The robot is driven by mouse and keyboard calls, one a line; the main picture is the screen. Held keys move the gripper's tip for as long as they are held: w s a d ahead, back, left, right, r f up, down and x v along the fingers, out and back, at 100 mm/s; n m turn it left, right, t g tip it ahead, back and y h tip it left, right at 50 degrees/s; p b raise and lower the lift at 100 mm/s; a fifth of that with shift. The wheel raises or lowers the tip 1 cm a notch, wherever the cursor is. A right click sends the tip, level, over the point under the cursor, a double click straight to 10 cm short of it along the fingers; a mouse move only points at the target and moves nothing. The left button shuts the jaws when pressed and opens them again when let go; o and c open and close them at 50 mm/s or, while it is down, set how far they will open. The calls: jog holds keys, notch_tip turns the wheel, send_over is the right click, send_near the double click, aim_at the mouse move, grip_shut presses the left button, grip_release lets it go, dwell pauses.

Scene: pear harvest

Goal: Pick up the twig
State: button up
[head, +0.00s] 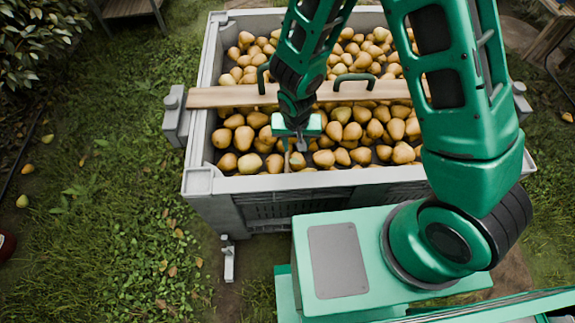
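My gripper (300,144) points down into the near half of the grey bin (205,180), over the pears and close to the near wall. Its fingers are small and partly hidden beneath its green body, so I cannot tell whether they are open or shut. A thin brownish strip (286,158) stands out among the pears just left of the fingertips. It may be the twig, but it is too small to be sure, and I cannot tell whether the fingers touch it.
A wooden plank (225,97) with green handles (354,78) lies across the bin, close behind my gripper. Many yellow-brown pears (246,138) fill the bin on both sides. Grass lies to the left, with a few fallen pears (22,201). A wooden stand (128,8) is at the back left.

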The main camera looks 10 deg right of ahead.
jog(key=s+a+f, duration=0.1)
jog(key=a+f, duration=0.1)
send_near(287, 164)
jog(key=shift+s+d+f, duration=0.2)
jog(key=shift+d+f, duration=0.3)
jog(key=shift+f, duration=0.35)
jog(key=shift+w+a+f, duration=0.1)
jog(key=shift+w+f, duration=0.1)
jog(key=shift+f, duration=0.6)
jog(key=shift+w+a+f, duration=0.1)
jog(key=shift+w+f, duration=0.1)
jog(key=shift+f, duration=0.6)
jog(key=shift+w+a+f, duration=0.15)
jog(key=shift+w+f, duration=0.1)
jog(key=shift+f, duration=0.6)
jog(key=shift+w+f, duration=0.15)
jog(key=shift+f, duration=0.6)
grip_shut()
